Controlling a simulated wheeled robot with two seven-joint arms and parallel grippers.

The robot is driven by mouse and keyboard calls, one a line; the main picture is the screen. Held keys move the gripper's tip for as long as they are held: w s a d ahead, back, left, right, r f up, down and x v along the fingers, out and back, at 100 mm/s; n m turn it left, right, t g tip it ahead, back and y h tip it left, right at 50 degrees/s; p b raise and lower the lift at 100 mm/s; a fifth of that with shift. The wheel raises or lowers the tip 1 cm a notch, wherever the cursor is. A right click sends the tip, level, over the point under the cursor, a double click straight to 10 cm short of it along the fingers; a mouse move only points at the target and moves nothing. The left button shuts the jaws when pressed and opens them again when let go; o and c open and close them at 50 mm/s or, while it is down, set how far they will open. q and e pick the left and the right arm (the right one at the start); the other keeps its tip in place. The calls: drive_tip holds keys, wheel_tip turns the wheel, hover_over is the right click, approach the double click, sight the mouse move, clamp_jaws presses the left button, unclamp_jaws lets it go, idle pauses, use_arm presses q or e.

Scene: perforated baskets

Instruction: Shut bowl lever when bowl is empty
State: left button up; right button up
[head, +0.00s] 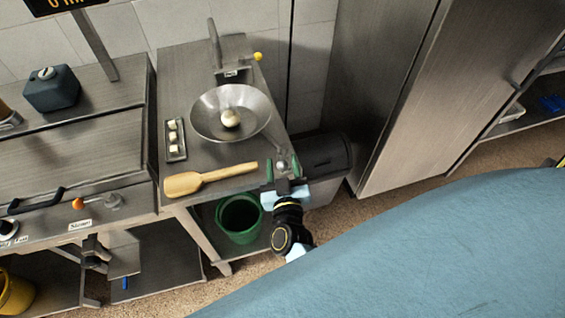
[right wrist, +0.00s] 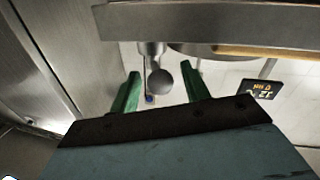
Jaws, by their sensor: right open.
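A wide metal bowl (head: 204,113) stands on the metal table, with a round cream-coloured lump (head: 231,118) inside it. A metal ball knob (head: 282,166) shows at the table's right front edge, and the same knob on a short rod (right wrist: 161,80) shows in the right wrist view. I cannot tell if it is the bowl's lever. My right gripper (head: 282,178) is open, its green fingers (right wrist: 160,85) on either side of the knob with gaps. A yellow knob (head: 257,57) sits on a metal fixture behind the bowl. My left gripper is not in view.
A wooden paddle (head: 188,184) lies across the table's front. A small tray (head: 176,154) with pale cubes is left of the bowl. A green bucket (head: 240,217) stands on the lower shelf. A dark bin (head: 327,158) and a tall metal cabinet (head: 390,110) are to the right.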

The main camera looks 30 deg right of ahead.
drive_tip(key=p+v, duration=0.2)
drive_tip(key=v, duration=0.5)
drive_tip(key=n+g+y+b, duration=0.1)
drive_tip(key=n+g+y, duration=0.3)
drive_tip(key=n+y, duration=1.7)
approach(283, 170)
drive_tip(key=shift+n+h, duration=0.7)
drive_tip(key=x, duration=0.7)
drive_tip(key=p+x, duration=0.1)
drive_tip(key=x, duration=0.2)
drive_tip(key=shift+w+d+r, duration=0.2)
drive_tip(key=shift+w+r, duration=0.15)
drive_tip(key=shift+w, duration=0.2)
drive_tip(key=shift+c, duration=0.3)
